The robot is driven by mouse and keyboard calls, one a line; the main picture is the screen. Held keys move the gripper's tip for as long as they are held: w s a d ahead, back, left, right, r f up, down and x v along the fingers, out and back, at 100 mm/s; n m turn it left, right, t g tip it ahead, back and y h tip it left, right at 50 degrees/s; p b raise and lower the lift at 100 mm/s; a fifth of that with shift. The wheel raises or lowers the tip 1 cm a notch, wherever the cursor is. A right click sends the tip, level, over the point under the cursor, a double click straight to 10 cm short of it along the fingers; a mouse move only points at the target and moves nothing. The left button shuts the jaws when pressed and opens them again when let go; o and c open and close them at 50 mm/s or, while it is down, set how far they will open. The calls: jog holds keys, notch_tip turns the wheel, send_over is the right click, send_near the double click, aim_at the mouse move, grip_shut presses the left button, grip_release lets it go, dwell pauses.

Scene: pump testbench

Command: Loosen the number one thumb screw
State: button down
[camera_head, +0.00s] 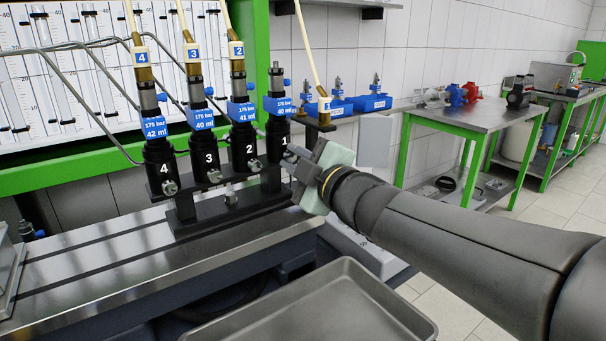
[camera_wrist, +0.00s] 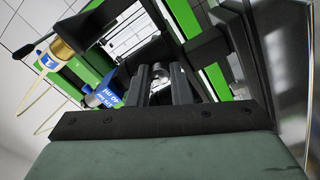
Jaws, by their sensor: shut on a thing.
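Four black pump units numbered 4 to 1 from left to right stand in a row on a black stand (camera_head: 230,205). The number one unit (camera_head: 276,135) is at the right end and carries a blue label (camera_head: 278,104). My gripper (camera_head: 291,165) is at its front, low down. In the wrist view, my gripper's two dark fingers close on the silver number one thumb screw (camera_wrist: 160,71). In the head view my gripper mostly hides that screw. Silver thumb screws show on units 4 (camera_head: 170,187), 3 (camera_head: 214,176) and 2 (camera_head: 255,165).
A hose with a brass end and blue tag (camera_head: 323,104) stands just right of unit one, close to my gripper; it also shows in the wrist view (camera_wrist: 60,48). A grey tray (camera_head: 330,300) lies in front. Green-framed benches (camera_head: 470,115) stand behind right.

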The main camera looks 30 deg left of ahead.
jog(key=shift+n+b, duration=1.15)
jog(key=shift+n, duration=0.75)
jog(key=c, duration=1.3)
grip_release()
jog(key=p+v, duration=0.1)
jog(key=v, duration=1.1)
jog(key=shift+d+p, duration=0.1)
jog(key=shift+p, duration=0.2)
